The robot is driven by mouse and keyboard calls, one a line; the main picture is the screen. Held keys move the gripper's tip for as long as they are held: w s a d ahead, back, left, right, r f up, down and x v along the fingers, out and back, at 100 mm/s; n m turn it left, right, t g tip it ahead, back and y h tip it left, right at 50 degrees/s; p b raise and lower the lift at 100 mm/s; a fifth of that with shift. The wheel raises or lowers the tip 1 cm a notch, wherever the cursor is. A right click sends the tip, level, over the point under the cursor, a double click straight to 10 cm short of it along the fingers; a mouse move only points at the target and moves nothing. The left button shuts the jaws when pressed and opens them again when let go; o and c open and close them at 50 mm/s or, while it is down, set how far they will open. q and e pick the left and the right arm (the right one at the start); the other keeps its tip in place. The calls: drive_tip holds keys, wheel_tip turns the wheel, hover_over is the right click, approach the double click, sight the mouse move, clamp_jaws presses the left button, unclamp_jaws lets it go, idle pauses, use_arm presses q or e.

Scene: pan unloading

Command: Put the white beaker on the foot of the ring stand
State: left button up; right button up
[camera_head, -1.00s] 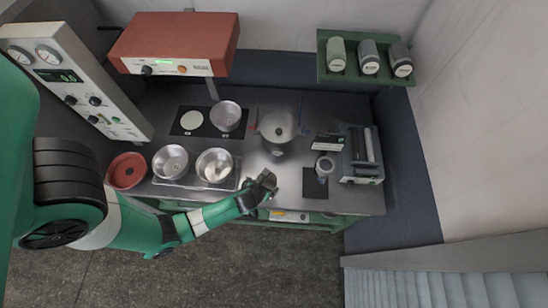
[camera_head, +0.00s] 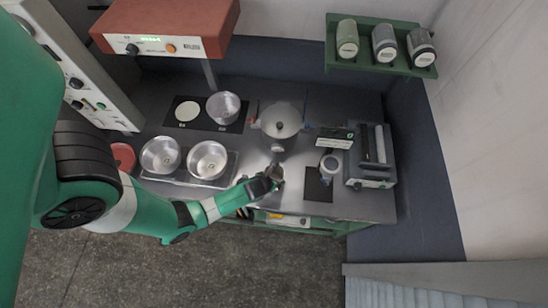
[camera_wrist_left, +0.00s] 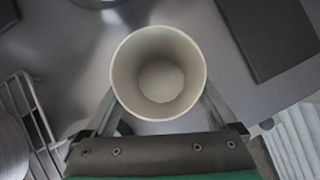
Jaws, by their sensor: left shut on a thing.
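The white beaker (camera_wrist_left: 159,75) fills the middle of the left wrist view, seen from above through its open, empty-looking mouth. My left gripper (camera_head: 272,176) is shut on it, with a finger on each side, over the front part of the counter; the beaker is small there. A dark flat plate (camera_head: 318,186) lies to the right of the gripper, with a pale upright, ring-like piece (camera_head: 329,165) at its back; this looks like the ring stand and its foot. The beaker is apart from the plate. My right gripper is not in view.
A lidded pot (camera_head: 280,121) stands behind the gripper. Two pans (camera_head: 160,155) (camera_head: 207,160) are on a rack to the left, and another pan (camera_head: 223,107) is behind them. A grey device (camera_head: 371,157) stands right of the plate. The counter's front edge is close.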

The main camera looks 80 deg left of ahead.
use_arm(q)
drive_tip(key=shift+f, duration=0.1)
drive_tip(key=o, duration=1)
drive_tip(key=shift+o, duration=0.2)
drive_tip(key=shift+d+r, duration=0.1)
drive_tip(key=shift+r, duration=0.45)
drive_tip(key=p+v, duration=0.7)
drive_tip(key=v, duration=0.4)
drive_tip(key=shift+s+r, duration=0.15)
